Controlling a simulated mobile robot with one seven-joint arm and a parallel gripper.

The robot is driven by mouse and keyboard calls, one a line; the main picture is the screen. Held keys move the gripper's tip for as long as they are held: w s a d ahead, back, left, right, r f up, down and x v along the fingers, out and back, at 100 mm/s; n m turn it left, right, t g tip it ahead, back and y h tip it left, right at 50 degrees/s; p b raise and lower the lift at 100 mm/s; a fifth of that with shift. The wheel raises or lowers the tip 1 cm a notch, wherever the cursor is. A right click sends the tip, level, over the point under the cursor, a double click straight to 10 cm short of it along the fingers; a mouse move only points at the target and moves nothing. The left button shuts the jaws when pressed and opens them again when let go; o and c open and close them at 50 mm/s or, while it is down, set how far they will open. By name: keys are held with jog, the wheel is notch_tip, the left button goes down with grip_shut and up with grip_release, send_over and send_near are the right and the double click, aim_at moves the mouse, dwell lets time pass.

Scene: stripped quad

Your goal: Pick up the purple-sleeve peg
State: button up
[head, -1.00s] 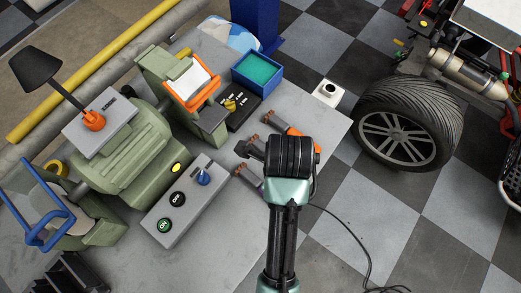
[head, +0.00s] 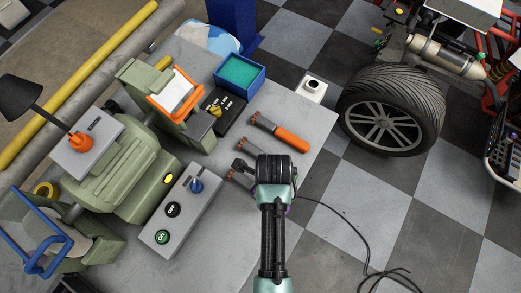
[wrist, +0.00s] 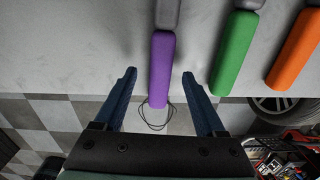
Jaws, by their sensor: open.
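The purple-sleeve peg (wrist: 161,65) shows in the wrist view as a purple handle with a grey part beyond it, lying on the grey table. My gripper (wrist: 159,74) is open, with its two blue fingers apart on either side of the purple sleeve in the picture. I cannot tell its height above the peg. In the head view my gripper (head: 242,168) is over the table's right part, and my arm hides most of the purple peg.
A green-sleeve peg (wrist: 234,55) and an orange-sleeve peg (wrist: 296,50) lie to the right in the wrist view. A grey control box (head: 180,210) and green machine (head: 120,170) stand left in the head view. A blue bin (head: 240,84) stands beyond.

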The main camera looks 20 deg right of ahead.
jog(key=shift+f, duration=1.15)
jog(key=shift+w, duration=0.1)
grip_shut()
